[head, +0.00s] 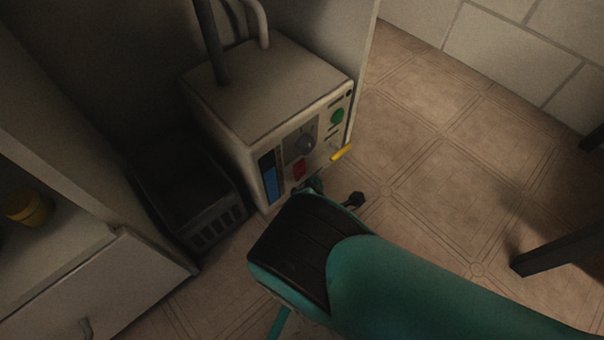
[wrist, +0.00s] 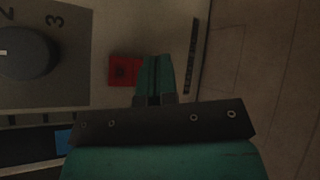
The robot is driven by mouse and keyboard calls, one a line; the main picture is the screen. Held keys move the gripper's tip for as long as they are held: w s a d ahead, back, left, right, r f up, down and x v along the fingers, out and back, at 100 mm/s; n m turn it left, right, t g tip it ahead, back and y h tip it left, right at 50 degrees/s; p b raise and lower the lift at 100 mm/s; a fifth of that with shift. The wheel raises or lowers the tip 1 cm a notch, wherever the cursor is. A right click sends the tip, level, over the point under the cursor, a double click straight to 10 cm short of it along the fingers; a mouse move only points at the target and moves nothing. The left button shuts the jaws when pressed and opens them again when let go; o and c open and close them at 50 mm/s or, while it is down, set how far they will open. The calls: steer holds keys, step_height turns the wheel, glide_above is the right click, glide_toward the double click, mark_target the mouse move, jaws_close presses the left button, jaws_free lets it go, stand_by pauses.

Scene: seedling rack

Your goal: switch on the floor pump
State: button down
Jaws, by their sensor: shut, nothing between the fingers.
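The floor pump (head: 262,85) is a beige box on the floor. Its front panel carries a green round button (head: 337,116), a grey dial (head: 305,143), a red square switch (head: 299,169), a blue level window (head: 270,184) and a yellow lever (head: 342,152). In the wrist view the red switch (wrist: 124,71) lies just left of my gripper (wrist: 158,60), and the dial (wrist: 24,54) is farther left. My gripper is shut and empty, close to the panel. Whether it touches the panel I cannot tell. In the head view my arm hides most of the gripper.
A dark slatted box (head: 188,190) stands left of the pump. A white cabinet (head: 90,275) with a yellow pot (head: 28,207) is at the left. A dark leg (head: 560,245) stands at the right.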

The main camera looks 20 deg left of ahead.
steer(key=shift+a, duration=0.1)
stand_by(0.3)
steer(key=shift+w+a+b, duration=0.15)
steer(key=shift+a+b, duration=0.15)
steer(key=shift+w+a+f, duration=0.1)
steer(key=shift+w+a, duration=0.05)
steer(key=shift+a, duration=0.15)
stand_by(0.6)
stand_by(0.3)
steer(key=shift+s+d+p, duration=0.3)
steer(key=shift+d+p, duration=0.1)
steer(key=shift+d, duration=0.3)
steer(key=shift+s+d+r+p, duration=0.15)
steer(key=shift+s+d+p, duration=0.15)
steer(key=shift+d+p, duration=0.4)
steer(key=shift+s+d+r+p, duration=0.1)
steer(key=shift+s+d+p, duration=0.25)
steer(key=shift+d+p, duration=0.35)
steer(key=shift+s+d+r+p, duration=0.15)
steer(key=shift+s+d+p, duration=0.25)
steer(key=shift+d, duration=0.5)
steer(key=shift+w, duration=0.1)
